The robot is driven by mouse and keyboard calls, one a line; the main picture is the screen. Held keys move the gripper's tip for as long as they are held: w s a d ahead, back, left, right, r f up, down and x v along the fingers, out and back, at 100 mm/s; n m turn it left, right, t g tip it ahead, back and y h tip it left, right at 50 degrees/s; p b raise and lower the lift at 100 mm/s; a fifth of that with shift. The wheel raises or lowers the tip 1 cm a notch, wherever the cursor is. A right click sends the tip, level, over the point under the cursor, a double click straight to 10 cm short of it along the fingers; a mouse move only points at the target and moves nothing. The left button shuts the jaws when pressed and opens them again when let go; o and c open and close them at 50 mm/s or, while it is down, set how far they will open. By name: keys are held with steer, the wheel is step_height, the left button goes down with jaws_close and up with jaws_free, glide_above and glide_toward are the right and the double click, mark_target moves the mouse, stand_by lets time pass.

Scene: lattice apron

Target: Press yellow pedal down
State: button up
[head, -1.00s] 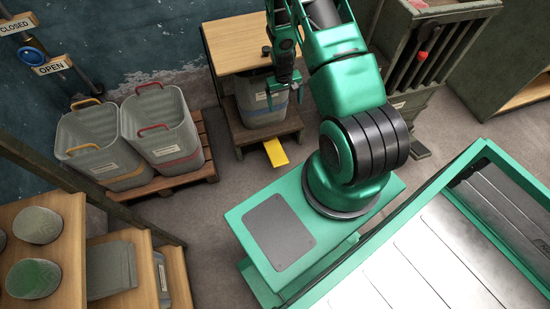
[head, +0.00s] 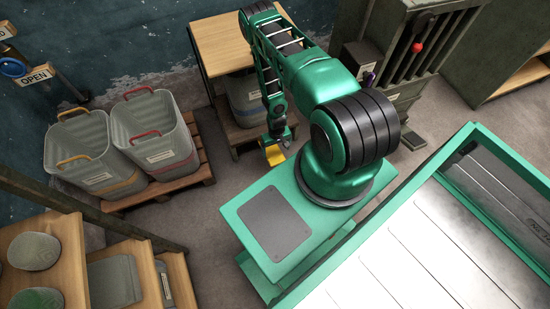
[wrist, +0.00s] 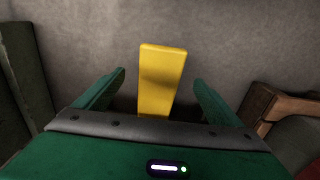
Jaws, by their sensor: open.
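The yellow pedal (head: 274,155) juts out at floor level from the front of the wooden-topped stand. My gripper (head: 280,135) is low over it and hides its rear part in the head view. In the wrist view, the pedal (wrist: 162,75) lies between the two spread green fingers of my gripper (wrist: 158,80), with a gap on each side. A shadow falls across the pedal's middle. My gripper is open and holds nothing. I cannot tell whether it touches the pedal or how far the pedal is pressed.
A grey bin (head: 243,95) stands inside the stand under its wooden top (head: 225,40). Two grey bins with coloured handles (head: 150,130) sit on a pallet (head: 165,190) to the left. A dark cabinet (head: 400,70) with a dark pedal (head: 412,141) stands right.

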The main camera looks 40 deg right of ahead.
mark_target(275, 157)
step_height(275, 157, down, 9)
steer(key=shift+a+r, duration=0.1)
stand_by(0.3)
steer(key=shift+c, duration=0.6)
